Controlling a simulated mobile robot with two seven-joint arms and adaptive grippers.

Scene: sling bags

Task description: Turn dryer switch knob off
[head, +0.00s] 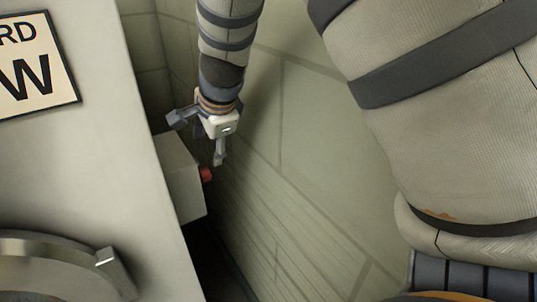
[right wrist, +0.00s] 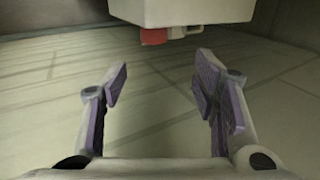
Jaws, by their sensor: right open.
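A red knob (head: 206,174) sits on the side of a pale grey box (head: 184,178), which shows beyond the edge of the large white panel. In the right wrist view the red knob (right wrist: 154,36) is at the top, under the edge of the box (right wrist: 185,11). My right gripper (head: 195,140) is just above the box and knob, with its fingers spread. In the right wrist view my right gripper (right wrist: 161,82) is open and empty, with the knob beyond its fingertips and apart from them. My left gripper is in neither view.
A large white panel (head: 108,135) with a partly cut-off sign (head: 37,65) and a curved metal part (head: 60,255) fills the left. A tiled wall (head: 290,150) stands close to the right of the box, leaving a narrow, dark gap.

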